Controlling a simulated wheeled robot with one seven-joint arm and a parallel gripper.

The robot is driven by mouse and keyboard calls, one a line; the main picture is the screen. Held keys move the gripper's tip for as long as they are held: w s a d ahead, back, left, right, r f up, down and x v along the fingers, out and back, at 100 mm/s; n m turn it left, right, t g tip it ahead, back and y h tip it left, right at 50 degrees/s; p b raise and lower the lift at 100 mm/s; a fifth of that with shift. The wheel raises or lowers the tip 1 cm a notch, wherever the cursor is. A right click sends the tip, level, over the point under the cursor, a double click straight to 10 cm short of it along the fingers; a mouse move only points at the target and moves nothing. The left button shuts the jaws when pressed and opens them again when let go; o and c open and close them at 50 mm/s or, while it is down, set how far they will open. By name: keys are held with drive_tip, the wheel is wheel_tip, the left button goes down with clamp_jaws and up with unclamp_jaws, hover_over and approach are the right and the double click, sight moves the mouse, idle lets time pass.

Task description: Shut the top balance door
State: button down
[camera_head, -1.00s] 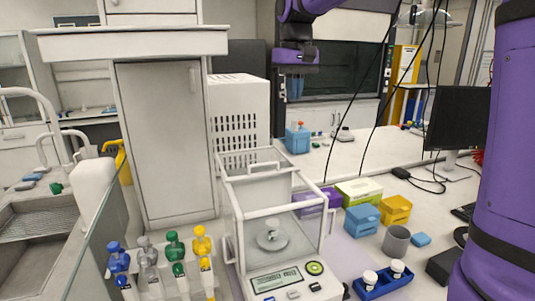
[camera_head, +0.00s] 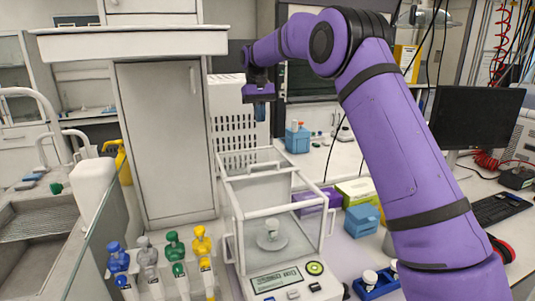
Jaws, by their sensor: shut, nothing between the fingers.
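The balance (camera_head: 285,282) stands on the bench with a clear glass draft shield in a white frame. Its top door (camera_head: 260,172) shows as a white-edged pane toward the back of the shield. The top in front of its bar looks open, though clear glass makes this hard to tell. A small white-capped vial (camera_head: 272,228) stands on the pan inside. My gripper (camera_head: 261,113) hangs fingers down, above and behind the balance, apart from it.
A green-and-white box (camera_head: 357,190), a blue box (camera_head: 362,220) and a blue vial rack (camera_head: 376,284) are on the right. A white vented unit (camera_head: 236,128) stands behind. My arm hides part of the bench.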

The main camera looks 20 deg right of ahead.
approach(268, 168)
drive_tip(key=f, duration=0.3)
drive_tip(key=shift+w+a+f, duration=0.1)
drive_tip(key=shift+w+f, duration=0.15)
drive_tip(key=shift+w, duration=0.15)
drive_tip(key=shift+s+f, duration=0.2)
drive_tip(key=shift+s, duration=0.9)
drive_tip(key=shift+s+f, duration=0.2)
drive_tip(key=shift+s, duration=0.65)
drive_tip(key=s, duration=1.7)
